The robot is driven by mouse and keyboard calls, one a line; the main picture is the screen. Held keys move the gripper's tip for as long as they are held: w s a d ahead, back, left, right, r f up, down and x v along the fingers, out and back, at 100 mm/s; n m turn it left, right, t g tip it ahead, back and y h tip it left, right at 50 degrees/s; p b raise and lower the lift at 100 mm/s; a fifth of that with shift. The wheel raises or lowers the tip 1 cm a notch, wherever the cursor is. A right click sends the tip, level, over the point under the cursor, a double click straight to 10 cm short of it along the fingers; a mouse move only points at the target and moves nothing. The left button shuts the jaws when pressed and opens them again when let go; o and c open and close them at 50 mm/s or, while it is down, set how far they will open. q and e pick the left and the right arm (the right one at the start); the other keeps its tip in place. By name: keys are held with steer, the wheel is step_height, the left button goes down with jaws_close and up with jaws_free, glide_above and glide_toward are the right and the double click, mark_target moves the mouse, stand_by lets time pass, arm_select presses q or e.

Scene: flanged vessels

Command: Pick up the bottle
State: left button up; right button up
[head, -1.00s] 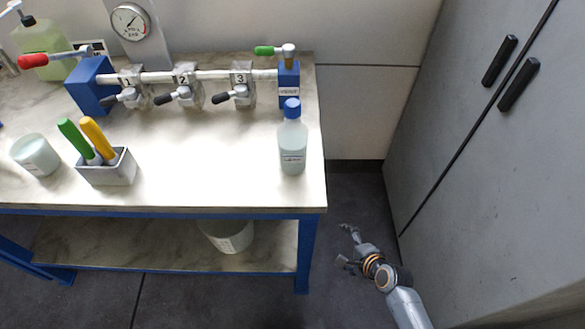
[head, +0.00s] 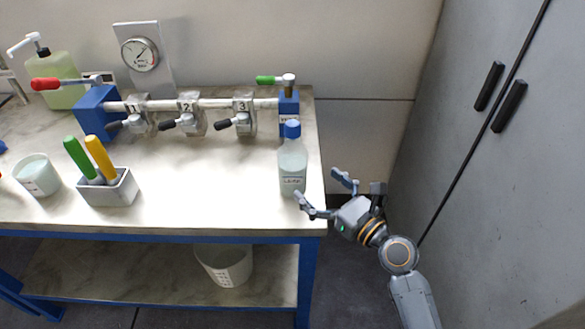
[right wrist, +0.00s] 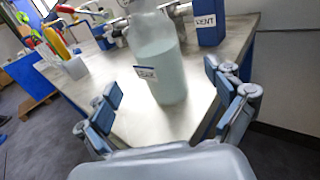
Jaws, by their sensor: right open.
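The bottle (head: 292,165) is clear with a blue cap, a white label and pale liquid. It stands upright near the right front corner of the bench. My right gripper (head: 318,190) is open at the bench's right edge, just right of and in front of the bottle. In the right wrist view the bottle (right wrist: 160,60) stands ahead, between and beyond the spread fingers (right wrist: 170,105). No finger clearly touches it. The bottle's cap is cut off in that view. My left gripper is not in view.
The bench (head: 215,205) has a pipe rig with numbered valves (head: 190,112) and a blue VENT block (right wrist: 210,22) behind the bottle. A holder (head: 110,188) with green and yellow handles stands left. A grey cabinet (head: 480,180) is at right. Bench space left of the bottle is clear.

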mark_target(293, 163)
steer(key=x, duration=0.3)
steer(key=shift+x, duration=2.9)
steer(key=shift+s+r, duration=0.15)
steer(key=shift+r, duration=0.05)
steer(key=c, duration=1.6)
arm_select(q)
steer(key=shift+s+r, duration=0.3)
arm_select(e)
steer(key=shift+r, duration=0.1)
steer(key=shift+c, duration=0.3)
arm_select(q)
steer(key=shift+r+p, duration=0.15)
steer(key=shift+p, duration=0.25)
arm_select(e)
steer(key=shift+r, duration=0.1)
